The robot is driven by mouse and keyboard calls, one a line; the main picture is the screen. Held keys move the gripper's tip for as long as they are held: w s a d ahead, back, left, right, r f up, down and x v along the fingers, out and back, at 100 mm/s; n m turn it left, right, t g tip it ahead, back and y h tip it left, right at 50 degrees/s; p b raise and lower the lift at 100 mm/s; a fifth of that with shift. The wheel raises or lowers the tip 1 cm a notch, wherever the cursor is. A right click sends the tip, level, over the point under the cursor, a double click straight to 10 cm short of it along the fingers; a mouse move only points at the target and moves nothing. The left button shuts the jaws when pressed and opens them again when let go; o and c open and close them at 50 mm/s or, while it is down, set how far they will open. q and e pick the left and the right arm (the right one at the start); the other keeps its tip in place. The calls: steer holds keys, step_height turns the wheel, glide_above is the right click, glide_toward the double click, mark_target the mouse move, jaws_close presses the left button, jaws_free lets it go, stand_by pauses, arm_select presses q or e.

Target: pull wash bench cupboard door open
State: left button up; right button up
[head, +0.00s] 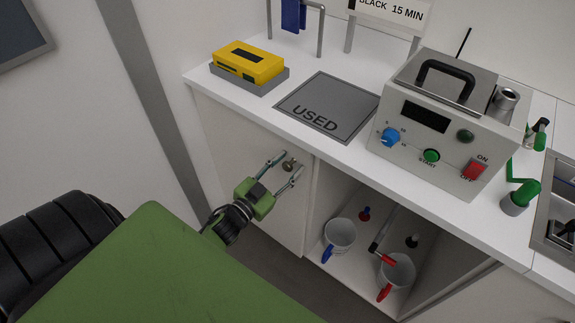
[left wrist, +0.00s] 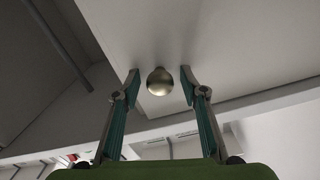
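The wash bench cupboard door (head: 240,150) is a white panel below the left end of the counter, and it looks shut. Its small round brass-coloured knob (head: 289,165) sits near the top right of the panel. My left gripper (head: 283,171) is open at the knob, its two fingers pointing at the door. In the left wrist view the knob (left wrist: 160,81) lies between the fingertips of my left gripper (left wrist: 159,80), with a gap on each side. The door (left wrist: 205,40) fills the upper middle there. My right gripper is not in view.
The white counter (head: 345,160) carries a yellow device (head: 248,62), a grey USED mat (head: 328,105) and a control box (head: 445,125). Right of the door, an open compartment holds two mugs (head: 341,233) (head: 398,270) and small items. A sink (head: 560,215) is at far right.

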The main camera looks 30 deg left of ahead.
arm_select(q)
jaws_close()
steer(key=shift+s, duration=0.1)
